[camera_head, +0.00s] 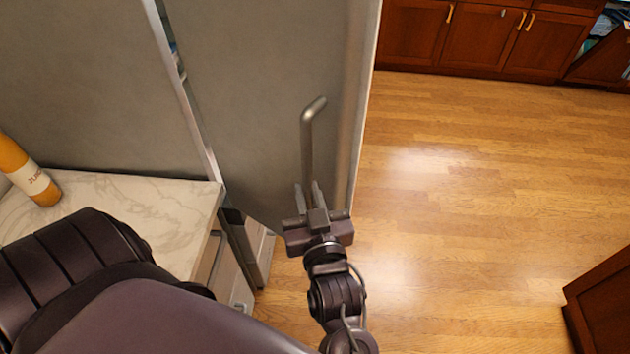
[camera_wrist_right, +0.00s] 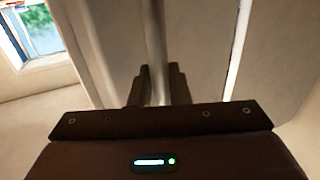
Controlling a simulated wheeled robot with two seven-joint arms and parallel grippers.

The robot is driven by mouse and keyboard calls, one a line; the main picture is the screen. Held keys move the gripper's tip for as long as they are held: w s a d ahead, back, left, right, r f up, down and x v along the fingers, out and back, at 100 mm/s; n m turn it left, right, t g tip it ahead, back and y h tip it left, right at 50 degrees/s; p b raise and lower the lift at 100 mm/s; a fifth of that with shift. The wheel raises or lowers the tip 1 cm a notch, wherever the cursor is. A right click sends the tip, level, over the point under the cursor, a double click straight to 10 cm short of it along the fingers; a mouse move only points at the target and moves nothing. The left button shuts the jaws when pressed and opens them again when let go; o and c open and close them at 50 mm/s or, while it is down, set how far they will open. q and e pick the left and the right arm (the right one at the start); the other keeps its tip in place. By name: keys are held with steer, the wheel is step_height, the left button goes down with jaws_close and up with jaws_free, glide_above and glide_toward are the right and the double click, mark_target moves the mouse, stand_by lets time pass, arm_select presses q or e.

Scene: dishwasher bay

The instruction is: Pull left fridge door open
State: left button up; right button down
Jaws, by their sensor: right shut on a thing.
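The grey fridge door (camera_head: 265,75) stands upright in the middle of the head view. A narrow gap with small items showing inside runs along its left side, so it looks ajar. Its metal bar handle (camera_head: 308,145) is vertical, with a bent upper end; it also shows in the right wrist view (camera_wrist_right: 157,45). My right gripper (camera_head: 317,192) is shut on the handle's lower part, with a finger on each side of the bar in the right wrist view (camera_wrist_right: 158,85). The handle's lower end is hidden by the gripper. My left gripper is out of view.
Wooden cabinets (camera_head: 470,35) stand at the back, and another dark wooden unit (camera_head: 605,300) at lower right. The wooden floor (camera_head: 470,200) between is clear.

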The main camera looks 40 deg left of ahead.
steer(key=shift+s+a+r, duration=0.15)
steer(key=shift+s+a, duration=0.05)
steer(key=shift+s, duration=0.5)
steer(key=c, duration=1.8)
jaws_free()
steer(key=o, duration=0.3)
steer(key=shift+a, duration=0.15)
steer(key=shift+o, duration=0.2)
steer(key=b+v, duration=0.2)
steer(key=v, duration=0.5)
steer(key=shift+s+d, duration=0.2)
steer(key=shift+d, duration=0.15)
